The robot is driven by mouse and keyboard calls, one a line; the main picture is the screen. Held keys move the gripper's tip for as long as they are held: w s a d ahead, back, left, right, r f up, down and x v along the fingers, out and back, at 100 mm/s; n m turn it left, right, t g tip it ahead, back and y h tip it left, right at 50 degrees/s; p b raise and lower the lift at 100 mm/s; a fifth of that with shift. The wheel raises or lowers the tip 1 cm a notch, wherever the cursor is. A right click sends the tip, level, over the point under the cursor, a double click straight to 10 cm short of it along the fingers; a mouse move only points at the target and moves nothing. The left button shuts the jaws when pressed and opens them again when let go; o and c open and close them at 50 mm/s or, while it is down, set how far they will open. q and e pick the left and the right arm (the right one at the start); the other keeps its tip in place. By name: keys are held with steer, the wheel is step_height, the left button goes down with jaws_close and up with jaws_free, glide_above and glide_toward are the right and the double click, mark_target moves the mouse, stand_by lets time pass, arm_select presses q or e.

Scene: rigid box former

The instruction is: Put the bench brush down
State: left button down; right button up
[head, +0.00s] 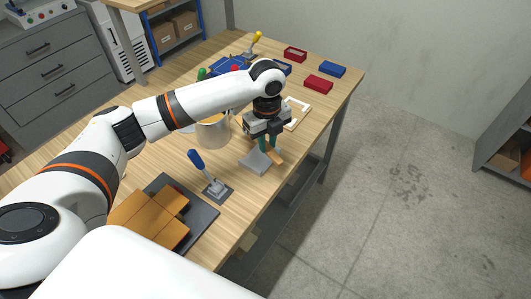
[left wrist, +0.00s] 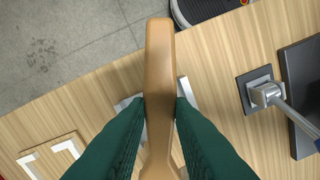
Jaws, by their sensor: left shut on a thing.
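The bench brush has a tan wooden handle (left wrist: 160,65), which runs upright through the middle of the left wrist view. In the head view a tan part of it (head: 275,157) shows below my left gripper (head: 267,146). The green fingers of that gripper are shut on the handle, over the right edge of the workbench (head: 233,236). The bristles are not clear to see. A light grey flat piece (head: 256,163) shows just under the gripper; I cannot tell if the brush touches it. My right gripper is not in view.
A blue-handled toggle clamp (head: 196,160) stands nearer me, beside an orange-brown blank on a dark board (head: 202,223). A grey pot (head: 212,133) is left of the gripper. A pale frame (head: 303,103) lies beyond it. Red (head: 318,84) and blue (head: 333,70) bins stand farther back.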

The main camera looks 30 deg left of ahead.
arm_select(q)
step_height(320, 180, down, 6)
steer(key=shift+r+p, duration=0.1)
steer(key=shift+p, duration=0.3)
steer(key=shift+f, duration=0.3)
steer(key=shift+f, duration=0.3)
steer(key=c, duration=1.4)
jaws_free()
steer(key=shift+o, duration=0.7)
